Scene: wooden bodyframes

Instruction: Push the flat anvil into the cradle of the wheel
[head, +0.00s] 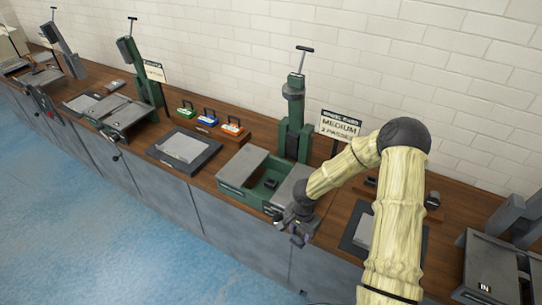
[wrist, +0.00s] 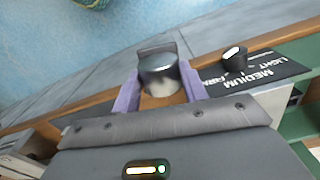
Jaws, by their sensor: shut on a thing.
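My gripper (head: 297,226) is at the front right corner of the green wheel machine (head: 293,140). In the wrist view its purple fingers (wrist: 160,88) are shut on a shiny dark cylinder (wrist: 160,72) with a dark flat piece behind it. It may be the flat anvil, but I cannot tell for sure. The machine has a green recess (head: 262,192) between two grey plates, with a small dark block (head: 270,183) in it. I cannot tell if this block is the cradle. The held cylinder is hard to make out in the head view.
In the wrist view, a black panel (wrist: 262,76) reading LIGHT and MEDIUM carries a black knob (wrist: 235,59) close beside my gripper. A sign (head: 340,125) reads MEDIUM, 2 PASSES. Dark cylinders (head: 433,199) stand right of my arm. A grey sheet on a dark mat (head: 160,150) lies left.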

